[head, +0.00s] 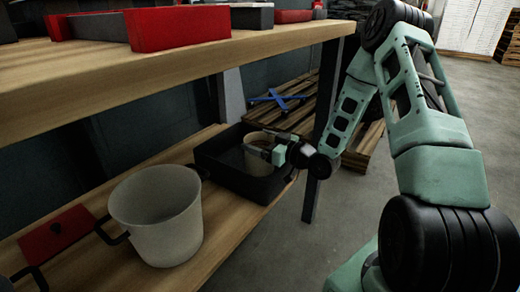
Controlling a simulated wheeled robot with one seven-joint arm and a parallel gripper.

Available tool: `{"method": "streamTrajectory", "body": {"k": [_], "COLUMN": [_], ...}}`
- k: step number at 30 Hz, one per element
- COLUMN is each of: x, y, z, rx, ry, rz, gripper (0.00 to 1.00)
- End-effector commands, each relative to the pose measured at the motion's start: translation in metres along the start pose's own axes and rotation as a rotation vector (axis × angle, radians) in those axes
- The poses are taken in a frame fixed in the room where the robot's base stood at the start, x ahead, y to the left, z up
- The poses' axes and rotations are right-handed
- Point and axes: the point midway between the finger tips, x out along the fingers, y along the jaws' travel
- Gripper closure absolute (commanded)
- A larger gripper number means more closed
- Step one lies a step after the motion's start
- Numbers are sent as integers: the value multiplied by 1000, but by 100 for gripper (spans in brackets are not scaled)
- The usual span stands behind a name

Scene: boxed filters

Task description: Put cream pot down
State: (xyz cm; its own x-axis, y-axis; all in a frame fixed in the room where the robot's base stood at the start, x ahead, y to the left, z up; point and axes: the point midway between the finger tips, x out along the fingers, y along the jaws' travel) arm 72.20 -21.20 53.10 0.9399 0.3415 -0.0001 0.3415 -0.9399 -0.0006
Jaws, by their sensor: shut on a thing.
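My gripper (268,152) reaches in from the right over the black tray (218,178) on the lower wooden shelf. It is shut on a small cream pot (258,137), round and open at the top, with a brownish inside. The pot is upright and within the tray's outline. My fingers hide part of its side. The tray's wall and the shadow hide its base, so I cannot tell whether it touches the tray floor.
A large pale pot (157,228) with dark handles stands left of the tray on the lower shelf. A red flat thing (55,232) lies further left. The upper shelf (200,62) overhangs, carrying red boxes (178,28). A table leg (318,150) stands close to my wrist.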

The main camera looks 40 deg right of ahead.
Motion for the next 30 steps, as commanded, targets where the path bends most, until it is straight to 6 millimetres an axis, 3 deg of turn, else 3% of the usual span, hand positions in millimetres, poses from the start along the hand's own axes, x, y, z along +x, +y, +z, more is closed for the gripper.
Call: {"method": "streamTrajectory", "body": {"k": [2,26,27,28,30], "x": [0,0,0,0,0], "y": [0,0,0,0,0], "z": [10,21,22,22,22], "rx": [-1,-2,-1,-1,-1], "ry": [2,3,1,1,1], "rz": [0,0,1,1,1], "gripper": [67,67,10,1,0]}}
